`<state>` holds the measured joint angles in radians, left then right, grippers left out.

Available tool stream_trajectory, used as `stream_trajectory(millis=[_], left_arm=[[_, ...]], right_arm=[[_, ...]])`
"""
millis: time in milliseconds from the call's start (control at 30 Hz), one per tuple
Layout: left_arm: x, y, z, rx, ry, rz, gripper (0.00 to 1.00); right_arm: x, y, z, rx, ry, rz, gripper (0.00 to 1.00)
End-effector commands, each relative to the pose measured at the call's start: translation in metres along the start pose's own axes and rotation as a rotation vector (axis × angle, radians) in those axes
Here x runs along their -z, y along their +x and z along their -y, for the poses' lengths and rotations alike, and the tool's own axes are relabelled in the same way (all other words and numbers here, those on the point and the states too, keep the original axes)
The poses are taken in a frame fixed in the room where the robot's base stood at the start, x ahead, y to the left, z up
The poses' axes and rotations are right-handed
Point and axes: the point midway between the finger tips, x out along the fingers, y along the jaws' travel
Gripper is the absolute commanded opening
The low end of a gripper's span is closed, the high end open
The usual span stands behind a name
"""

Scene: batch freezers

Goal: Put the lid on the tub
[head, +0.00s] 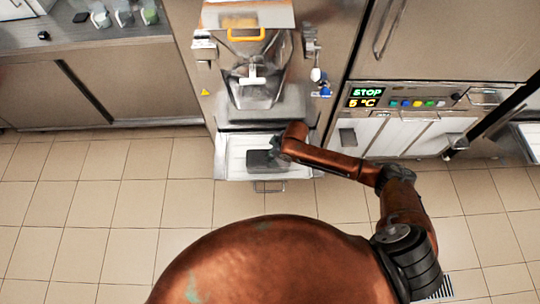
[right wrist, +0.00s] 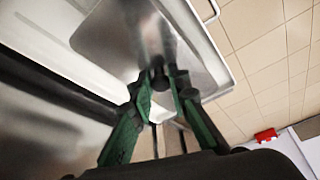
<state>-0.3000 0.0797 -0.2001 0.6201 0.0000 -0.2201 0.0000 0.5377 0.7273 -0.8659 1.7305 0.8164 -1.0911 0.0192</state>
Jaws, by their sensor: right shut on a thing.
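My right gripper (head: 277,156) is over the white drip shelf in front of the batch freezer. In the right wrist view its green fingers (right wrist: 159,80) are closed on a small dark knob. The knob belongs to a flat grey metal lid (right wrist: 150,35), which also shows as a dark rectangle in the head view (head: 260,162). I cannot make out a separate tub; if it is under the lid, it is hidden. I cannot tell whether the lid rests on anything. My left gripper is not in view.
The white shelf (head: 236,165) has a raised rim and a handle at its front. The batch freezer (head: 256,75) stands behind it. A counter (head: 80,35) with several cups is at the back left. A red object (right wrist: 266,135) shows in the wrist view. The tiled floor is clear.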

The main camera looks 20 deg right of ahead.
Motion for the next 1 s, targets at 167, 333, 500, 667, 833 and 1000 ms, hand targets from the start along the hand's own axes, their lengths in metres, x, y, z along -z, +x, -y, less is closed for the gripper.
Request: stream_trajectory(millis=[167,333,500,667,833,1000], left_arm=[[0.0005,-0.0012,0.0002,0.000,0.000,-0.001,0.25],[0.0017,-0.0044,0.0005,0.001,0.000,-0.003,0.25],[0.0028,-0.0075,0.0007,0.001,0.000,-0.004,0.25],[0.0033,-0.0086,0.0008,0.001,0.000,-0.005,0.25],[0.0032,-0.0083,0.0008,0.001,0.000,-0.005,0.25],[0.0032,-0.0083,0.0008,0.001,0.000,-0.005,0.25]], right_arm=[[0.0004,-0.0005,0.0002,0.000,0.000,0.000,0.00],[0.0008,-0.0011,0.0004,0.000,0.001,-0.001,0.00],[0.0007,-0.0010,0.0005,-0.001,0.003,0.000,0.00],[0.0004,-0.0003,0.0005,-0.001,0.004,0.000,0.00],[0.0002,0.0001,0.0005,-0.001,0.003,0.000,0.00],[0.0003,0.0000,0.0005,-0.001,0.003,0.000,0.00]])
